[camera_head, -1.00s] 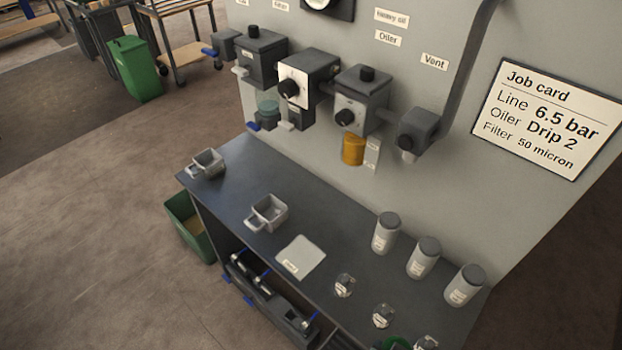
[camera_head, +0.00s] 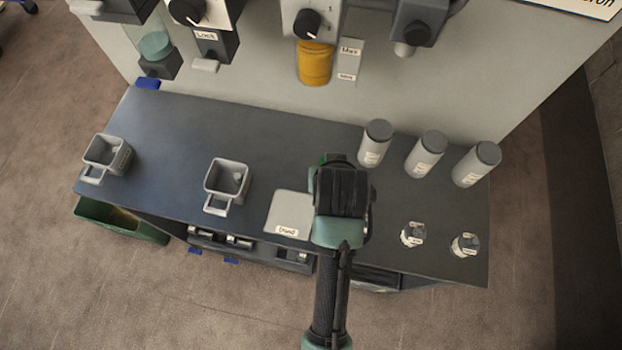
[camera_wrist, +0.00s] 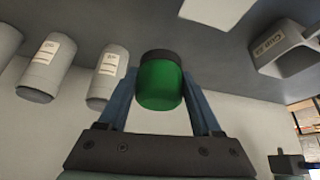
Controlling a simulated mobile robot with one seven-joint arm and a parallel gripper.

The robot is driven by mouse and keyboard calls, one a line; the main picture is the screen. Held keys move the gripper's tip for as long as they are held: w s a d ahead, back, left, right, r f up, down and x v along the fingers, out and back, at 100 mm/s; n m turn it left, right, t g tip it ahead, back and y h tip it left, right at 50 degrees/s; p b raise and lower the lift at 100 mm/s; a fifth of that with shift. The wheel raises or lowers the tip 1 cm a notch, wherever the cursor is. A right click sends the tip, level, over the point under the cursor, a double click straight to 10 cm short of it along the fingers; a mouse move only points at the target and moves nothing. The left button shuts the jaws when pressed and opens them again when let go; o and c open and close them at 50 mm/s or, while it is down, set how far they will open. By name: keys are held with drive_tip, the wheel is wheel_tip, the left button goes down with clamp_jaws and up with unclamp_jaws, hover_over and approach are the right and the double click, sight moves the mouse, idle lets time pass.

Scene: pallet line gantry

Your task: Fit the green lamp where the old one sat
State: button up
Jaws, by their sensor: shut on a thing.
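My gripper (camera_wrist: 160,78) is shut on the green lamp (camera_wrist: 161,88), a green cylinder with a dark end, with one blue finger on each side of it. In the head view my gripper is over the bench, right of the pale square pad (camera_head: 289,214); my wrist hides the fingers, and only a sliver of green shows at its far left. I cannot tell the lamp's height above the bench. I cannot make out which spot held the old lamp.
Three grey capped canisters (camera_head: 425,154) stand at the bench's back right. Two small clear pieces (camera_head: 413,236) sit in front of them. Two grey handled cups (camera_head: 226,186) are at left.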

wheel_tip(320, 180, down, 9)
drive_tip(key=shift+f, duration=0.15)
idle(0.4)
drive_tip(key=shift+s+f, duration=0.1)
drive_tip(key=o, duration=1.4)
